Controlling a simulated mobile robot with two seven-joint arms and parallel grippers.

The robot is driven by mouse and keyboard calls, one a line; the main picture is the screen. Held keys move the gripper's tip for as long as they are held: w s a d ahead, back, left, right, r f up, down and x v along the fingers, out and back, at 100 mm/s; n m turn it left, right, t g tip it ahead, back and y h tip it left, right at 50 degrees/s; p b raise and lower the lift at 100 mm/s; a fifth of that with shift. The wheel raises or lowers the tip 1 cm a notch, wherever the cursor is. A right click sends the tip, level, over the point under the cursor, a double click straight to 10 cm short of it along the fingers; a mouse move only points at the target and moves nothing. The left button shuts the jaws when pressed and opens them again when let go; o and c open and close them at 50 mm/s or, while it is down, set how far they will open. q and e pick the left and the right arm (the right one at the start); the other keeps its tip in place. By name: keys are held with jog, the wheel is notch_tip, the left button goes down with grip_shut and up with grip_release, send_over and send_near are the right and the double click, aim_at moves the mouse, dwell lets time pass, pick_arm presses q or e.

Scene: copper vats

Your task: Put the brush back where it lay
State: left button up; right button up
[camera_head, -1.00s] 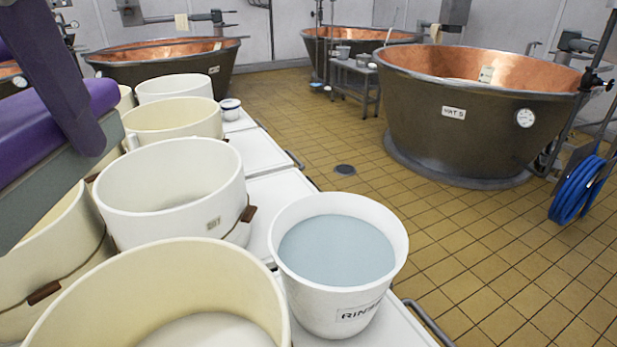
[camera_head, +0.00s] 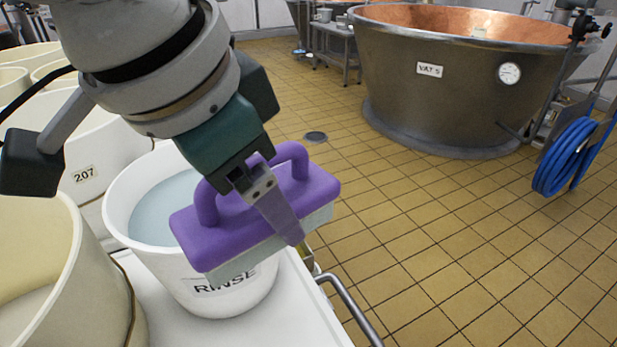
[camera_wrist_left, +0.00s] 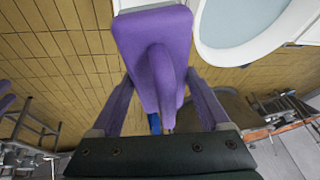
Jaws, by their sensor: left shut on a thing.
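The brush (camera_head: 255,217) has a purple block with an arched purple handle and pale bristles on its underside. My left gripper (camera_head: 279,214) is shut on the handle and holds the brush tilted, in front of the white RINSE bucket (camera_head: 135,190) in the head view. The brush hides part of the bucket's right side and rim. In the left wrist view the purple brush (camera_wrist_left: 140,35) sits between the two fingers (camera_wrist_left: 162,100), with the bucket's rim (camera_wrist_left: 202,50) beside it at the upper right. My right gripper is in neither view.
The bucket stands on a white-topped surface (camera_head: 300,315) with a metal rail (camera_head: 352,310) along its edge. Cream tubs (camera_head: 50,240) crowd the left. Vat 5 (camera_head: 440,95) and a blue hose coil (camera_head: 565,160) stand beyond open tiled floor (camera_head: 430,230).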

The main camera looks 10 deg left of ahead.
pick_arm(q)
jog(key=f+m+b, duration=0.1)
jog(key=f+b, duration=0.3)
jog(key=f, duration=0.6)
jog(key=s+a+f+b, duration=0.1)
jog(key=f+b, duration=0.3)
jog(key=f, duration=0.6)
jog(key=a+f+m+h+b, duration=0.1)
jog(key=f+b, duration=0.3)
jog(key=f, duration=0.7)
jog(key=shift+s+a+m, duration=0.25)
jog(key=shift+m, duration=0.05)
jog(key=shift+f+b, duration=1.3)
jog(key=shift+f, duration=1.15)
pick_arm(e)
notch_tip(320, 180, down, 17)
pick_arm(q)
jog(key=shift+f, duration=0.2)
jog(key=o, duration=1.6)
